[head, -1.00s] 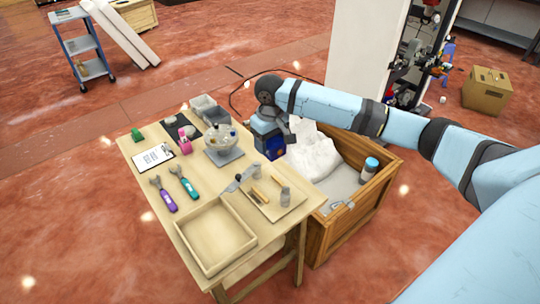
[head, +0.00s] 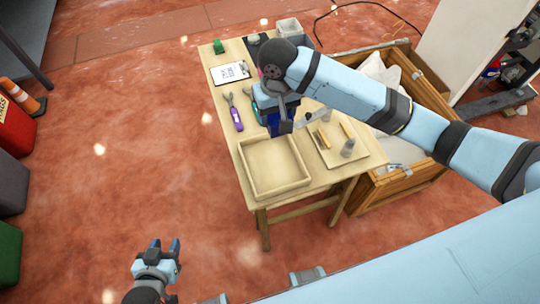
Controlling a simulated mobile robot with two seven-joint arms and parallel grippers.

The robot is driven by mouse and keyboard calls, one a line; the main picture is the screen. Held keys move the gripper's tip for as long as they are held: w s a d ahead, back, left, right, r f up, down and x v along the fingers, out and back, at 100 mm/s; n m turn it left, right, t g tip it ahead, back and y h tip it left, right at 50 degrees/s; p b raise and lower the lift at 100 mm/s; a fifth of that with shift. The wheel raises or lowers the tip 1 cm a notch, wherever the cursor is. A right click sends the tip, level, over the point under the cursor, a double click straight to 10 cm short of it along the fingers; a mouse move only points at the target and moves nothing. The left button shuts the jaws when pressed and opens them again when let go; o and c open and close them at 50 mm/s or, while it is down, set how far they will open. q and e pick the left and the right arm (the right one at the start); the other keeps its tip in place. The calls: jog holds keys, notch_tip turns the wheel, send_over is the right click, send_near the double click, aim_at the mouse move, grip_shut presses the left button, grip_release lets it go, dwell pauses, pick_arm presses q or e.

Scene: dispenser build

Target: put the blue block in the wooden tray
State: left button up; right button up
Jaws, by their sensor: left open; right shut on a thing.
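The wooden tray (head: 272,166) lies empty on the front left part of the table in the head view. My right gripper (head: 279,112) is shut on the blue block (head: 272,122), which shows dark blue below it and is partly hidden by the gripper. The block is at the tray's back edge in the picture; its height above the table is hard to tell. My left gripper (head: 165,246) is open and empty, low over the floor to the front left, away from the table.
A small board (head: 325,157) with wooden pieces and a grey cylinder lies right of the tray. A purple wrench (head: 236,118) and clipboard (head: 229,73) lie behind left. A wooden crate (head: 408,180) stands right of the table. Bins (head: 12,125) and a cone stand far left.

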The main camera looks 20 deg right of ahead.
aim_at(272, 164)
jog(key=shift+s+a+f, duration=0.1)
jog(key=shift+s+a, duration=0.05)
jog(key=shift+a, duration=0.3)
notch_tip(272, 164, down, 20)
jog(key=shift+r+b, duration=0.25)
jog(key=shift+b, duration=0.4)
jog(key=shift+f, duration=0.15)
jog(key=o, duration=1.3)
jog(key=shift+s, duration=0.1)
jog(key=shift+o, duration=0.2)
notch_tip(272, 164, up, 12)
jog(key=shift+p, duration=0.4)
